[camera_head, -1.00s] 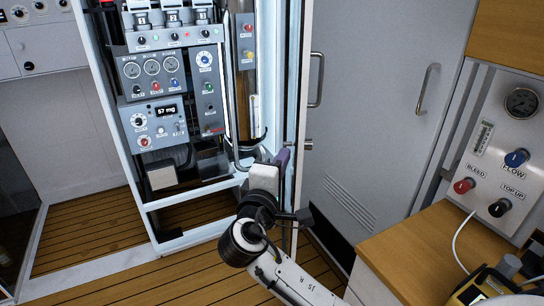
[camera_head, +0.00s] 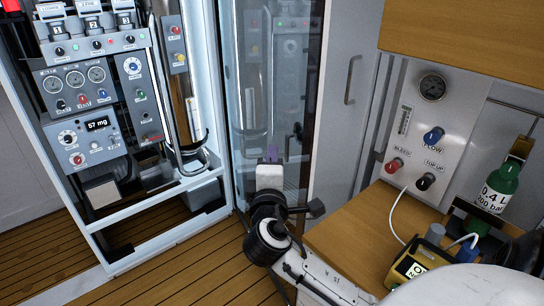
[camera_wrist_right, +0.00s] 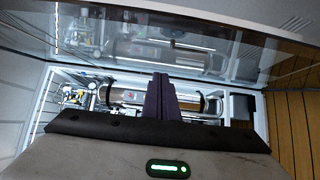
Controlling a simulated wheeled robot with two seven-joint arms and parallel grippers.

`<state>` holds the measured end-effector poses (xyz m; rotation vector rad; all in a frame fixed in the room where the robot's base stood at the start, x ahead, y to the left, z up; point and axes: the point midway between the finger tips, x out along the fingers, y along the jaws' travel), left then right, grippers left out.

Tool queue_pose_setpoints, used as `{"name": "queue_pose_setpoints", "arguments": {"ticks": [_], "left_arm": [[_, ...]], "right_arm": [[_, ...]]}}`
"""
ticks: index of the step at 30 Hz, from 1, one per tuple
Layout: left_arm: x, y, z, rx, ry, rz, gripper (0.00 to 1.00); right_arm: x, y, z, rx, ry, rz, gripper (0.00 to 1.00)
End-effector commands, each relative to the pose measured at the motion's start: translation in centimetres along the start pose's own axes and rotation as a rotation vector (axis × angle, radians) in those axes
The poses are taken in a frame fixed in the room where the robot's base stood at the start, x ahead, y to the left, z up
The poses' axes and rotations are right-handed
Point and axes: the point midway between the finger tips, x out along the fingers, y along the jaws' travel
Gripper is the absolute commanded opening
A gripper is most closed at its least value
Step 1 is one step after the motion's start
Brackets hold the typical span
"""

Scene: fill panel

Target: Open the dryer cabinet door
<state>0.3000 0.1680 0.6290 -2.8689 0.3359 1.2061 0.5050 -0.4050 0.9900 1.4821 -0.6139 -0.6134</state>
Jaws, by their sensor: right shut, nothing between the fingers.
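The dryer cabinet (camera_head: 215,110) stands open at the left of the head view, with a white frame and panels of gauges and knobs inside. Its glass door (camera_head: 250,80) stands swung out to the right of the frame, its pane mirroring the cabinet. In the wrist view the door (camera_wrist_right: 225,50) spans the top, above the cabinet interior. My right gripper (camera_head: 271,154) is in front of the pane's inner side, its purple fingers shut and empty. They show in the wrist view (camera_wrist_right: 161,98) too. Whether they touch the glass cannot be told. My left gripper is not in view.
A wooden counter (camera_head: 335,232) with a yellow device (camera_head: 408,268) stands at the right, near my right arm. Above it is a panel with FLOW, BLEED and TOP UP knobs (camera_head: 433,135). A green bottle (camera_head: 497,188) is further right. The plank floor (camera_head: 190,270) in front is clear.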

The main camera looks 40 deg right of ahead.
Motion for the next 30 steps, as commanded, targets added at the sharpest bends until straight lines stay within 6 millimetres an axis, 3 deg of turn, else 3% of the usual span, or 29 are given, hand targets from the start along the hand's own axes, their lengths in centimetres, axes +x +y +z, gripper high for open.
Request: {"name": "queue_pose_setpoints", "arguments": {"ticks": [7,12,18,24,30], "left_arm": [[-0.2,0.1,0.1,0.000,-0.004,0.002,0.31],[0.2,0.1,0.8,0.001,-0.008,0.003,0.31],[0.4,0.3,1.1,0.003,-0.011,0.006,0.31],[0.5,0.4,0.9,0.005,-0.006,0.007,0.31],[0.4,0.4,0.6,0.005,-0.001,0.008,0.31]], "right_arm": [[-2.0,0.0,-3.0,0.006,-0.004,-0.004,0.00],[-6.2,-0.3,-1.8,0.002,-0.003,-0.005,0.00],[-9.8,-0.2,-0.9,0.001,-0.005,-0.004,0.00],[-11.5,0.0,-0.6,0.001,-0.006,-0.001,0.00],[-11.7,0.0,-0.5,0.001,-0.006,0.000,0.00]]}}
